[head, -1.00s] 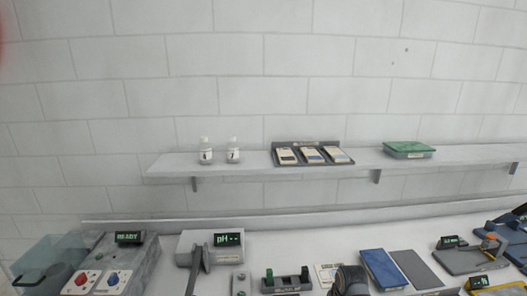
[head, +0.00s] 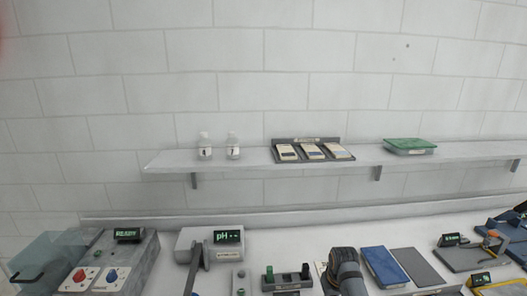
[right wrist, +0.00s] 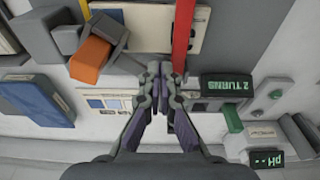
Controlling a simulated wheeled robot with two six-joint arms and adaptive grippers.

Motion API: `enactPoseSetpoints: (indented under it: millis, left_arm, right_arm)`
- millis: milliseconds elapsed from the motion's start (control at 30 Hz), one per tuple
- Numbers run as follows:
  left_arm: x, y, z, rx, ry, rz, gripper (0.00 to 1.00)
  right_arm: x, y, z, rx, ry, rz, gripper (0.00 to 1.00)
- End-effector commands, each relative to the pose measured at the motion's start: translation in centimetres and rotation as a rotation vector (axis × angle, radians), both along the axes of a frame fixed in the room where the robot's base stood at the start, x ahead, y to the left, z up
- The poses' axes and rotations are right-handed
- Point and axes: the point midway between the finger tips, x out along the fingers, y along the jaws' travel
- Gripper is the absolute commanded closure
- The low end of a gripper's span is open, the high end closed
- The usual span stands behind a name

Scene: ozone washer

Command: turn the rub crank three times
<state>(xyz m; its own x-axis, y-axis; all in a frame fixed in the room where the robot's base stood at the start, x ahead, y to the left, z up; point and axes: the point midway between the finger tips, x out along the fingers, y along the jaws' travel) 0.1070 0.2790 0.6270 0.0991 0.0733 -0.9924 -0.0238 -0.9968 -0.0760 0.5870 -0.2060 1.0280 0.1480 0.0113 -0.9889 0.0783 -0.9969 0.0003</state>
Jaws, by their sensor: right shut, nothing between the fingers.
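My right gripper (right wrist: 163,75) is shut and empty in the right wrist view, fingertips together over the bench devices. A dark display (right wrist: 227,88) reading "2 TURNS" stands just right of the fingers. An orange block on a dark grey part (right wrist: 90,58) lies left of the fingers, apart from them; it may be the rub crank's grip, but I cannot tell. In the head view my right wrist (head: 346,268) is at the bottom, beside a blue pad; its fingers are hidden. My left gripper is not in view.
The blue pad (head: 384,267) and a grey pad (head: 416,267) are right. The wall shelf (head: 250,161) holds bottles, cards and a green-lidded box.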

Motion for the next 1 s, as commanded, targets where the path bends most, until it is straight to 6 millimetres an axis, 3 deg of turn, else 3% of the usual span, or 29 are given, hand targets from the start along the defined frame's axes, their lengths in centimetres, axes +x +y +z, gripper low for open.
enactPoseSetpoints:
  millis: [267,600,1000]
  left_arm:
    - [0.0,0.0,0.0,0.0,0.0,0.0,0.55]
    - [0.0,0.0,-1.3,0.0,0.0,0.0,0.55]
    - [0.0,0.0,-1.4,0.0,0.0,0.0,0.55]
  right_arm:
    - [0.1,0.0,0.0,0.0,0.0,0.0,1.0]
    - [2.2,-0.9,-0.1,0.0,0.0,0.0,1.0]
    - [2.5,-1.1,0.0,0.0,0.0,0.0,1.0]
